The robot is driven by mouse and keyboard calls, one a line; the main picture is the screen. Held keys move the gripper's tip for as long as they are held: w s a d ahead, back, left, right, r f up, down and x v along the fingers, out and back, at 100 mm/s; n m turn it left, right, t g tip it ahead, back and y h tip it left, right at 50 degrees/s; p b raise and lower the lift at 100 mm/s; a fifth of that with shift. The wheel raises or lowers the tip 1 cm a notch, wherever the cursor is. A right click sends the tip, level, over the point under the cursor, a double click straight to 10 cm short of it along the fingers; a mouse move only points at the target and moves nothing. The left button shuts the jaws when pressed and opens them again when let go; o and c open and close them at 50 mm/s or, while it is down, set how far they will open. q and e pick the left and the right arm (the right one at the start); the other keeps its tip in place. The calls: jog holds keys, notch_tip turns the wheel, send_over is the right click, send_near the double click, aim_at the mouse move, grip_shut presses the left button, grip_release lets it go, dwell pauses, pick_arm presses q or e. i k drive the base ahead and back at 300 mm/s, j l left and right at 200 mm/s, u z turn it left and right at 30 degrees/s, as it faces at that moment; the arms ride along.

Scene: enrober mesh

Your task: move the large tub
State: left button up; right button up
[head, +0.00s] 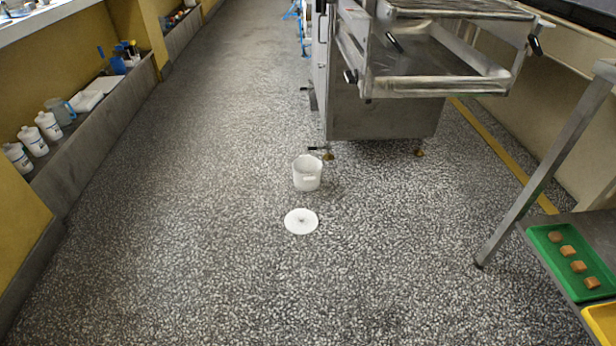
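A white tub (307,173) stands upright on the speckled floor, near the foot of the steel machine. It looks open at the top, and a small light handle or label shows on its front. A flat white disc (301,221) lies on the floor just in front of it, apart from it; it may be a lid. No other tub is clearly in view, so I cannot compare sizes. Neither of my grippers shows in the head view.
A steel machine (385,118) on feet stands behind the tub. At right is a steel table (545,165) with a green tray (541,235) of brown pieces and a yellow tray (602,322). A left ledge holds white bottles (48,125). The floor at left and front is clear.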

aim_at(307, 169)
jog(key=i+j+z, duration=0.2)
jog(key=z, duration=0.25)
jog(key=i+j+z, duration=0.4)
jog(key=k+l, duration=0.1)
